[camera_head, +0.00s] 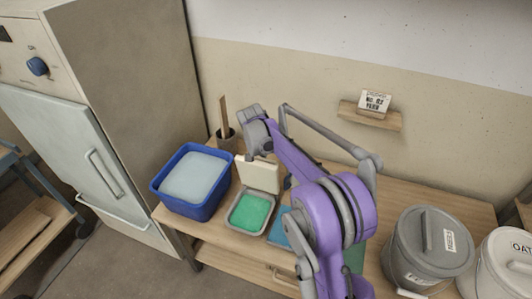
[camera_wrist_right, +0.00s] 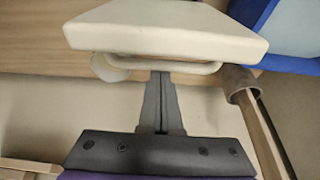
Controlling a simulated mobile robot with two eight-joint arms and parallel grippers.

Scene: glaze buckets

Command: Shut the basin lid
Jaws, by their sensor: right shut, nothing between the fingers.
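The basin (camera_head: 232,221) is a small grey tray with a green filling, standing on the wooden table in the head view. Its cream lid (camera_head: 259,175) stands open and steeply raised at the basin's back edge. In the right wrist view the lid (camera_wrist_right: 170,27) fills the top, with a pale bar handle (camera_wrist_right: 195,68) on its outer face. My right gripper (camera_wrist_right: 160,76) is shut and empty, behind the lid, with its fingertips at the handle bar; whether they touch I cannot tell. In the head view its fingertips are hidden by the lid and arm. My left gripper is not in view.
A blue tub (camera_head: 184,207) with pale contents stands left of the basin. A brown cup (camera_head: 227,144) holding a stick stands behind. A blue item (camera_head: 279,231) lies right of the basin, partly hidden by my arm. Lidded grey (camera_head: 408,262) and white (camera_head: 490,275) buckets stand at right.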

